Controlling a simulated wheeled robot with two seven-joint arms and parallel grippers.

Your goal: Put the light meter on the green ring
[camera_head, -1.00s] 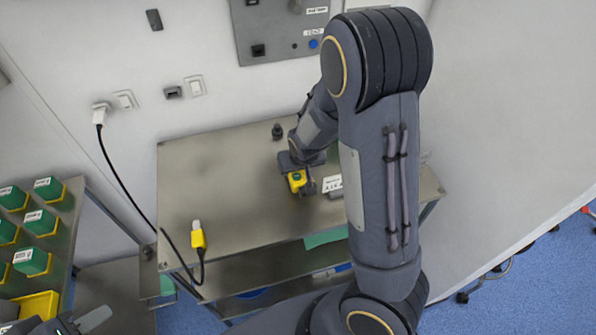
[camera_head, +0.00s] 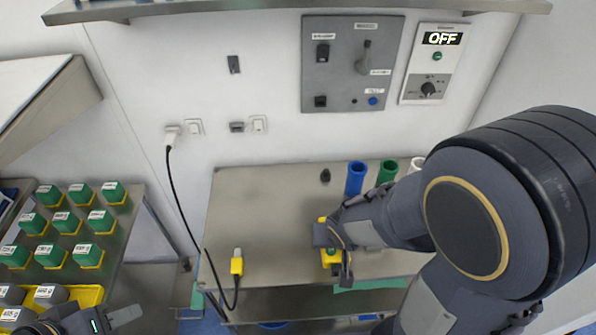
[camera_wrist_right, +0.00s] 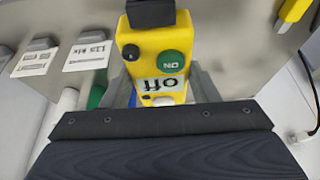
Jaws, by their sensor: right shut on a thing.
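The yellow light meter (camera_head: 330,258) is partly hidden by my right gripper (camera_head: 338,262) above the front middle of the metal table. A green upright tube with an open ring-like top (camera_head: 387,171) stands at the back right, between a blue and a white one. My left gripper (camera_head: 97,322) is at the lower left corner, cut by the frame; its opening is unclear.
The blue tube (camera_head: 356,178) and white tube (camera_head: 416,165) flank the green one. A yellow plug (camera_head: 237,263) with a cable lies on the table (camera_head: 262,215) at left. The table's left middle is clear.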

